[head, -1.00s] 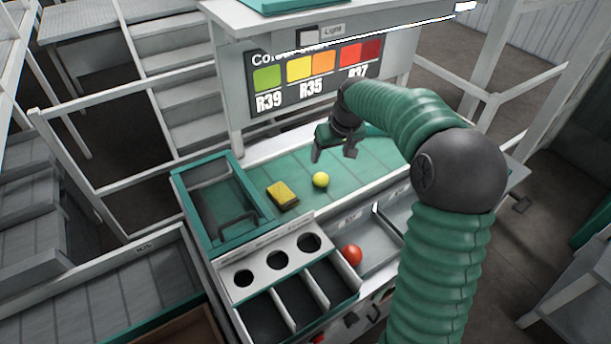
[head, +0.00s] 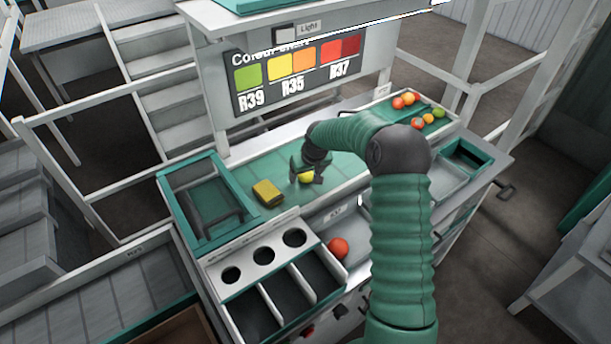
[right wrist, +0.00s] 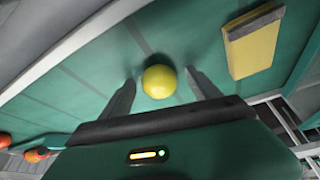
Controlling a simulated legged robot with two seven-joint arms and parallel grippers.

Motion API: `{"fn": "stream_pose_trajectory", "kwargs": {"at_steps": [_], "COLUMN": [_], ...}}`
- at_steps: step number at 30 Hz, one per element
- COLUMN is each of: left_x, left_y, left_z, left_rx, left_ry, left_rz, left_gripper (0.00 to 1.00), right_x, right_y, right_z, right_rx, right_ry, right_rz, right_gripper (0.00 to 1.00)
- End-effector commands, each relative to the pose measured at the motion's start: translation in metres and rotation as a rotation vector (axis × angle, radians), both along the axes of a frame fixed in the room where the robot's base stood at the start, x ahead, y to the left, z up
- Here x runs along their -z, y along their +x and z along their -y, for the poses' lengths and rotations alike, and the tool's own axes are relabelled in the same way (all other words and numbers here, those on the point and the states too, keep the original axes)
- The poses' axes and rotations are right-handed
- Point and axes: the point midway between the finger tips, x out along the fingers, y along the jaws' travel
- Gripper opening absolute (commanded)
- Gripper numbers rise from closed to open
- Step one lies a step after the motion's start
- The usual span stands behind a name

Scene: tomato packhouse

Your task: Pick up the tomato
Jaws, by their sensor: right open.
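A yellow tomato (head: 306,178) lies on the green work surface, partly hidden by my gripper in the head view. In the right wrist view the yellow tomato (right wrist: 159,81) sits between the two finger tips, with a gap on each side. My right gripper (head: 307,178) is open and low over the surface around it; its fingers also show in the right wrist view (right wrist: 160,88). A red tomato (head: 338,247) lies in a grey tray in front. Several red, orange and green tomatoes (head: 417,123) lie at the right back. My left gripper is out of view.
A yellow sponge-like block (head: 267,193) lies left of the yellow tomato and also shows in the right wrist view (right wrist: 252,48). A green-rimmed bin (head: 163,189) stands at the left. A white panel with round holes (head: 214,263) stands in front. A colour chart (head: 240,103) is behind.

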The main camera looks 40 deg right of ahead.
Motion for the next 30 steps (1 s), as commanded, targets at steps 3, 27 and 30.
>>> {"fn": "stream_pose_trajectory", "kwargs": {"at_steps": [3,27,30], "left_x": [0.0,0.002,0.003], "left_y": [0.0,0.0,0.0], "left_z": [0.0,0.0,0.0], "left_rx": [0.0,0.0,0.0], "left_ry": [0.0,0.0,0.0], "left_rz": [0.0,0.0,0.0], "left_gripper": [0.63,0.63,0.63], "right_x": [-0.001,-0.018,-0.031], "right_y": [-0.001,0.0,0.0], "right_z": [0.0,0.001,0.001], "right_rx": [0.0,0.002,0.001], "right_ry": [0.0,-0.003,-0.004], "right_rz": [0.001,0.003,0.004], "right_gripper": [0.72,0.26,0.26]}}
